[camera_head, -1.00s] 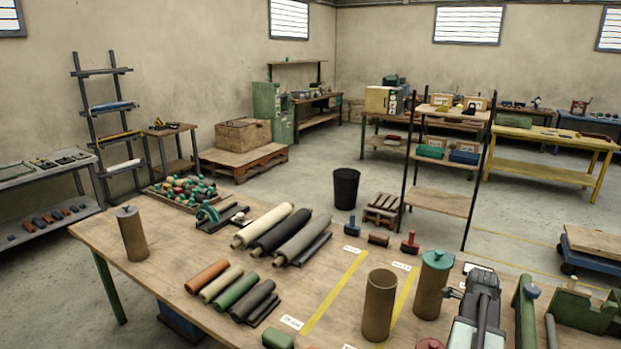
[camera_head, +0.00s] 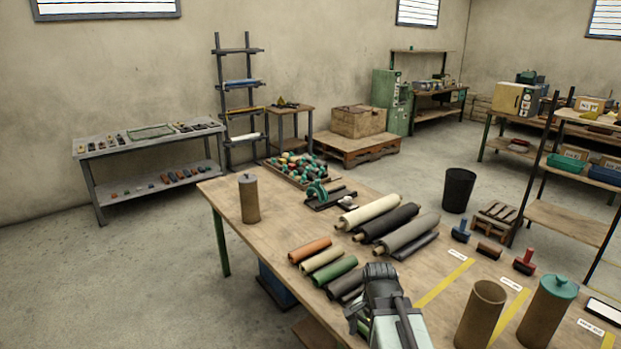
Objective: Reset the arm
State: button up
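My gripper (camera_head: 362,318) is at the end of my arm, low in the middle of the view, over the front part of the wooden table (camera_head: 285,225). It overlaps the right ends of the dark grey and green small rolls in the picture. Its fingers are small and partly hidden behind the wrist, so I cannot tell whether they are open or shut. I see nothing clearly held.
Small rolls, orange (camera_head: 310,250) and green (camera_head: 335,276), lie left of my gripper. Larger cream (camera_head: 368,212) and grey (camera_head: 408,235) rolls lie behind. An open brown tube (camera_head: 481,315) and a teal-lidded tube (camera_head: 547,312) stand at right. The table's left end has bare room.

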jog(key=n, duration=0.3)
jog(key=s+n, duration=0.1)
jog(key=n, duration=0.2)
jog(key=a+n, duration=0.1)
jog(key=n, duration=0.3)
jog(key=shift+s, duration=0.15)
